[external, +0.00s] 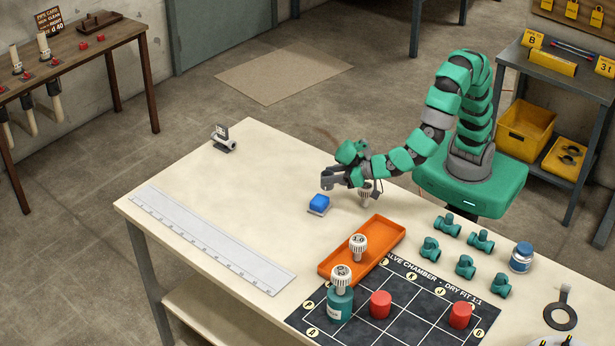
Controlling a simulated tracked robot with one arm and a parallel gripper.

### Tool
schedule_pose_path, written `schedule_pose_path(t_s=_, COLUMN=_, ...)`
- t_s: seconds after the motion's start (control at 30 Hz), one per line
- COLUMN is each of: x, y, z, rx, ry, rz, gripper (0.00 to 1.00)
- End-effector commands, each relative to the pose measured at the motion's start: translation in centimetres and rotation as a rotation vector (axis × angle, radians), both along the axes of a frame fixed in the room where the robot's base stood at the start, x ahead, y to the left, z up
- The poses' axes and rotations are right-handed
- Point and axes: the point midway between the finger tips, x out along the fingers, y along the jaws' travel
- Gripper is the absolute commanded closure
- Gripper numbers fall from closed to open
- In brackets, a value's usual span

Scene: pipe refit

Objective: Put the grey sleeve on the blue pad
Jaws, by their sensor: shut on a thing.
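The piece is hard to tell apart from the grey fingers. It looks held above the pad, but I cannot tell whether the two touch. The pad's top looks bare.
An orange tray (335,262) holds another. A dark grid mat (400,325) bears a teal jar (340,305) and red cylinders. A long ruler (205,238) lies left. Several teal fittings stand right.

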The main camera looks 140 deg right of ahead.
Motion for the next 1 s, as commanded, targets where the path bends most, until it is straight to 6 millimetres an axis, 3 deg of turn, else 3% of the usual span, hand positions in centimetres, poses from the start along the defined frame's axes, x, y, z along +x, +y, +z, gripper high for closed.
schedule_pose_path(t_s=0.23, x=2.4, y=-1.0, z=-0.4, rx=0.003, ry=0.001, rz=0.000, gripper=0.84)
schedule_pose_path(t_s=0.6, x=2.4, y=-1.1, z=-3.9, rx=0.000, ry=0.003, rz=0.000, gripper=0.84)
schedule_pose_path(t_s=0.97, x=2.4, y=-1.1, z=-4.1, rx=0.002, ry=0.003, rz=0.000, gripper=0.84)
schedule_pose_path(t_s=1.0, x=2.4, y=-1.1, z=-4.0, rx=0.002, ry=0.002, rz=-0.001, gripper=0.52)
